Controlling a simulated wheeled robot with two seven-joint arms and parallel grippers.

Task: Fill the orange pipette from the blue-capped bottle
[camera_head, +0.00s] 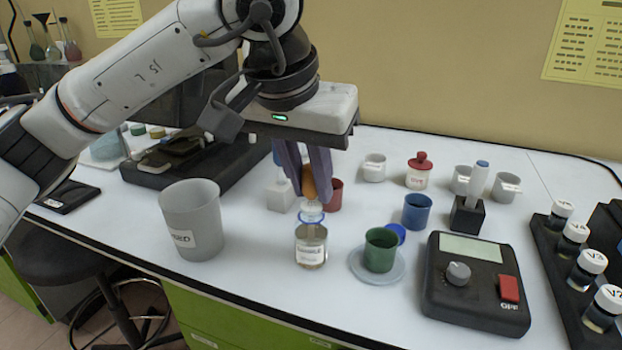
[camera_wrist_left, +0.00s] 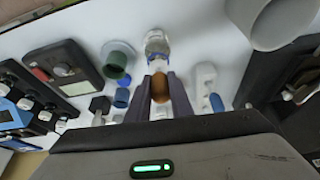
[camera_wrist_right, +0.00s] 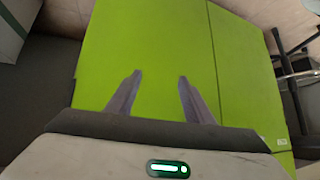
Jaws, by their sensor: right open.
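My left gripper (camera_head: 311,192) points down over the bench, its fingers closed around the orange bulb of the pipette (camera_head: 309,187). The bulb also shows between the fingers in the left wrist view (camera_wrist_left: 160,88). Right below stands a clear glass bottle labelled SAMPLE (camera_head: 311,246), upright and without a cap on its mouth. The pipette's lower part is over or inside the bottle's neck; how deep its tip sits I cannot tell. A small blue disc, seemingly the cap (camera_head: 396,234), lies beside the blue cup. My right gripper (camera_wrist_right: 155,82) is open and empty before a green cabinet front.
A large grey beaker (camera_head: 191,222) stands left of the bottle. A green cup (camera_head: 380,250) on a clear dish stands right of it, with a blue cup (camera_head: 417,211) behind. A black meter (camera_head: 475,284) and a rack of white-capped vials (camera_head: 576,238) fill the right side.

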